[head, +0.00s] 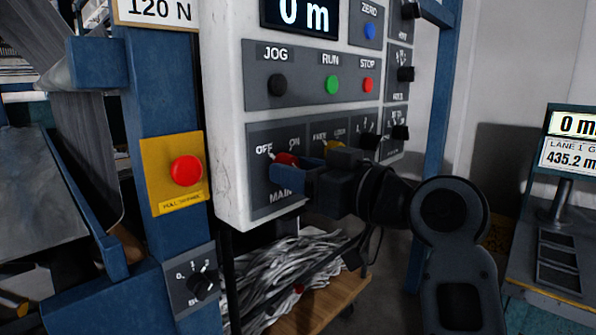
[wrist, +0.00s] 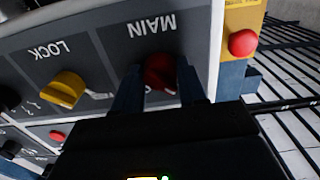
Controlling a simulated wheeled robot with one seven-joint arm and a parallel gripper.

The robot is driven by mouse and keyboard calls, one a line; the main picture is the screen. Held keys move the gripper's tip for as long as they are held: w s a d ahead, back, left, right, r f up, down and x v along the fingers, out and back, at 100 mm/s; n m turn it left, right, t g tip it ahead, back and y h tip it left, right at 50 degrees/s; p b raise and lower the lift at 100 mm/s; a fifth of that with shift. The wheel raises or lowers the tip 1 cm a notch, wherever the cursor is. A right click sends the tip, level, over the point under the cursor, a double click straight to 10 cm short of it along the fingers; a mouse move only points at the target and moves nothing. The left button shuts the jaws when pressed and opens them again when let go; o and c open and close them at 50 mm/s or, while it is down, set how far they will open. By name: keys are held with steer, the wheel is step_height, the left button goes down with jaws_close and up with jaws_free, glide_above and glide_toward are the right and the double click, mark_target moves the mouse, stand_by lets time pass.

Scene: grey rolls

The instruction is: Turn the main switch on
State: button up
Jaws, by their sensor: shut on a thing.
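The main switch is a red rotary knob (head: 287,158) low on the white control panel (head: 228,120), with OFF and ON printed above it and MAIN below. In the head view its pale pointer tip seems to face the OFF side. My gripper (head: 284,172) reaches in from the right and is shut on the knob, hiding much of it and part of the MAIN label. In the wrist view the red knob (wrist: 160,72) sits between the two blue fingers of my gripper (wrist: 160,88), under the upside-down MAIN label.
A yellow LOCK knob (wrist: 64,89) is beside the main switch. JOG, RUN and STOP buttons (head: 332,84) are above it. A red button on a yellow plate (head: 186,170) is on the blue post to the left. Tangled grey strips (head: 275,270) lie below the panel.

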steer(key=c, duration=0.3)
steer(key=shift+r+m+p, duration=0.1)
steer(key=shift+m+p, duration=0.3)
steer(key=shift+p, duration=0.05)
steer(key=m+p, duration=0.6)
steer(key=m, duration=0.1)
steer(key=shift+r+m, duration=0.15)
steer(key=shift+m, duration=0.15)
steer(key=m+p, duration=0.5)
steer(key=shift+m+p, duration=0.6)
steer(key=shift+m, duration=1.6)
